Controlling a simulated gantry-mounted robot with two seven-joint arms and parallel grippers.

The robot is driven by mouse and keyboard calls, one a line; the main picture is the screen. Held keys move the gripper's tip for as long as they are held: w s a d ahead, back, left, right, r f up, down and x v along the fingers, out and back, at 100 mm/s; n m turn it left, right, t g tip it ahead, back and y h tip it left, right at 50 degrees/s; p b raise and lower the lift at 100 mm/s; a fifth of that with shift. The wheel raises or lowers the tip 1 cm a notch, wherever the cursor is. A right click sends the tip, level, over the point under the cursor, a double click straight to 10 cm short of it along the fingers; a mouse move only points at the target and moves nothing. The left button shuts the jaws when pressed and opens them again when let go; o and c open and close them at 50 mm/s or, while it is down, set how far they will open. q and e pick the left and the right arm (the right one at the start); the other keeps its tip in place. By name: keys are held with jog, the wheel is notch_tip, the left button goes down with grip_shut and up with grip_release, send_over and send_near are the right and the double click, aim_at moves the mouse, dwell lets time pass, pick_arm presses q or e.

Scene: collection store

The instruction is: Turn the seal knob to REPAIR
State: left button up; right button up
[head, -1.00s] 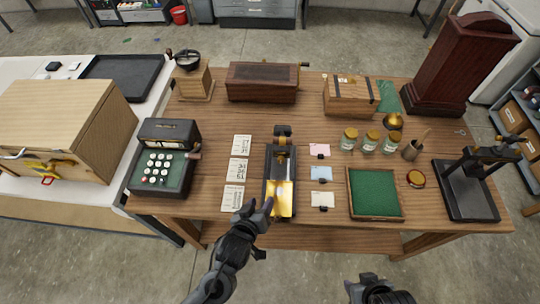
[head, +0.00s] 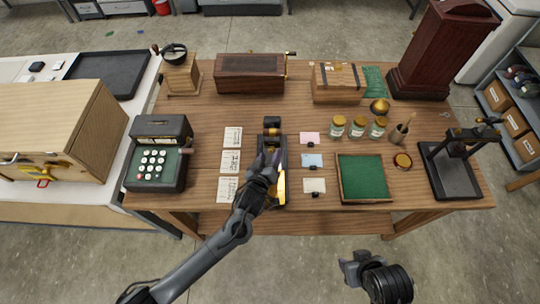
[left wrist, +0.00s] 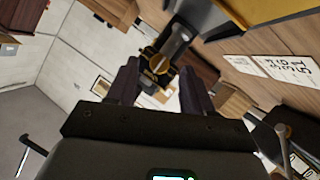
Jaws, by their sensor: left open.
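The black and brass device (head: 281,188) stands at the middle of the table's front. Its lower part is mostly hidden under my left arm in the head view. My left gripper (head: 268,160) is open above the device, pointing towards its far end. In the left wrist view a round brass knob (left wrist: 160,65) on a dark mount shows just beyond and between the spread fingers (left wrist: 160,88), apart from them as far as I can tell. I cannot read any REPAIR mark or the knob's setting. My right gripper (head: 355,268) hangs in front of the table, its jaws unclear.
Paper cards (head: 231,162) lie left of the device, small coloured cards (head: 312,160) right of it. A green-lined tray (head: 362,202), jars (head: 357,128) and a black press (head: 450,175) stand further right. A keyed machine (head: 157,155) is at left, a wooden box (head: 250,73) behind.

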pick_arm(q)
jog(key=shift+w+d+f, duration=0.15)
jog(key=shift+w+f, duration=0.05)
jog(key=shift+w, duration=0.45)
grip_shut()
